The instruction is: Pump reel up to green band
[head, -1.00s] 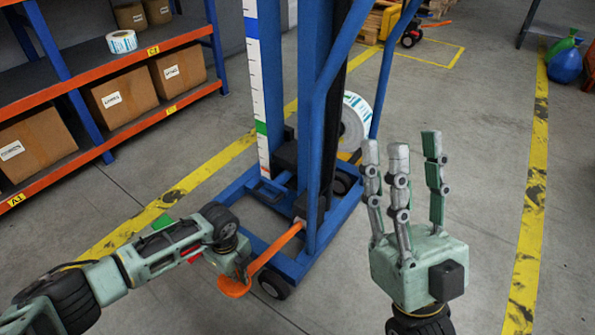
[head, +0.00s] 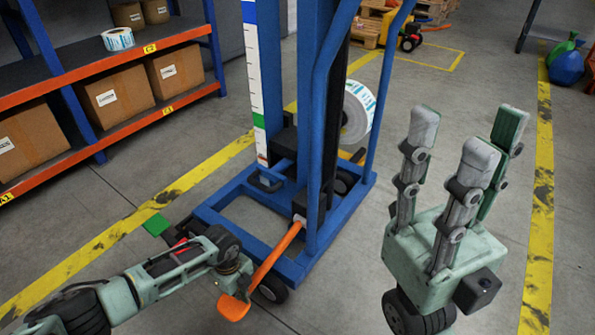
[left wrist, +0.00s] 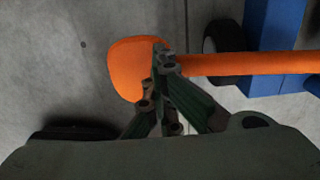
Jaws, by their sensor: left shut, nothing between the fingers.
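The white-and-blue label reel (head: 358,112) sits on the far side of the blue lifter's mast, partly hidden by a blue post. A white scale stands on the left of the mast, with a green band (head: 259,121) low on it. An orange pedal (head: 235,306) ends a sloping orange lever at the lifter's front. My left gripper (head: 238,284) is shut and empty, at the pedal; its fingertips overlap the pedal (left wrist: 128,68) in the left wrist view. I cannot tell whether they touch. My right gripper (head: 455,150) is open and empty, fingers up, right of the lifter.
An orange-and-blue shelf (head: 100,135) with cardboard boxes and another label roll (head: 117,39) stands at left. Yellow floor lines (head: 538,215) run on both sides. A pallet and small cart (head: 411,40) stand behind. Floor is clear between lifter and right line.

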